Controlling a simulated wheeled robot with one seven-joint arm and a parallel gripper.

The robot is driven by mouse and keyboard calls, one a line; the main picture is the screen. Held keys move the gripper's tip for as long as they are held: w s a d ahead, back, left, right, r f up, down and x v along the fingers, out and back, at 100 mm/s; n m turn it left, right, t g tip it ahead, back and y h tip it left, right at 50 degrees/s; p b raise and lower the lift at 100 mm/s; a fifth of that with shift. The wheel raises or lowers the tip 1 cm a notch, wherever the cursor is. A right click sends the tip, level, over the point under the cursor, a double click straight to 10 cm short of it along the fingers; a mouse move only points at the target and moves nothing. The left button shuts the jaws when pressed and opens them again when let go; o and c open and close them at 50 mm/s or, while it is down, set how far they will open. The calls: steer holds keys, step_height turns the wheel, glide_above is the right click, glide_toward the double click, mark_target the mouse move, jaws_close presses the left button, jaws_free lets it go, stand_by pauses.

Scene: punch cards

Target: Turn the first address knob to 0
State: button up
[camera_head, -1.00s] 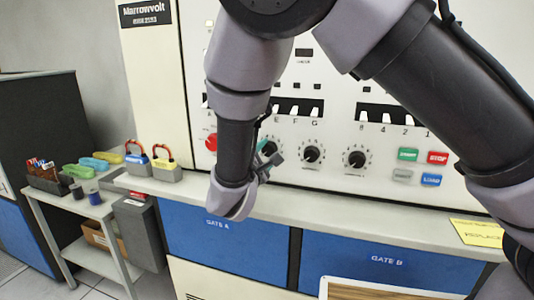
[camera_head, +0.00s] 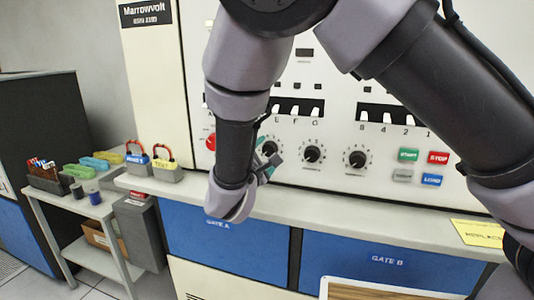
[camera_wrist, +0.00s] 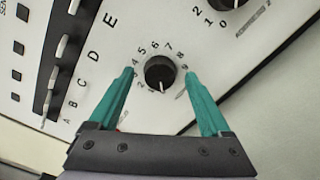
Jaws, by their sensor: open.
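The first address knob (camera_wrist: 160,72) is a round black knob on the cream panel, inside a ring of printed digits. In the wrist view its white mark points toward the bottom of the picture; I cannot read the digit there. My gripper (camera_wrist: 158,76) is open, with one teal finger on each side of the knob. Gaps show between the fingers and the knob, and the knob is not gripped. In the head view the first knob (camera_head: 268,147) is partly hidden by my gripper (camera_head: 268,163).
A second knob (camera_head: 312,154) and a third knob (camera_head: 356,159) are to the right. White toggle switches (camera_head: 296,109) stand above. A red button (camera_head: 211,142) is left of my wrist. A ledge (camera_head: 330,208) runs below the panel. Coloured buttons (camera_head: 420,167) are further right.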

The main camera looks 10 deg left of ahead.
steer(key=s, duration=1)
steer(key=shift+a, duration=0.4)
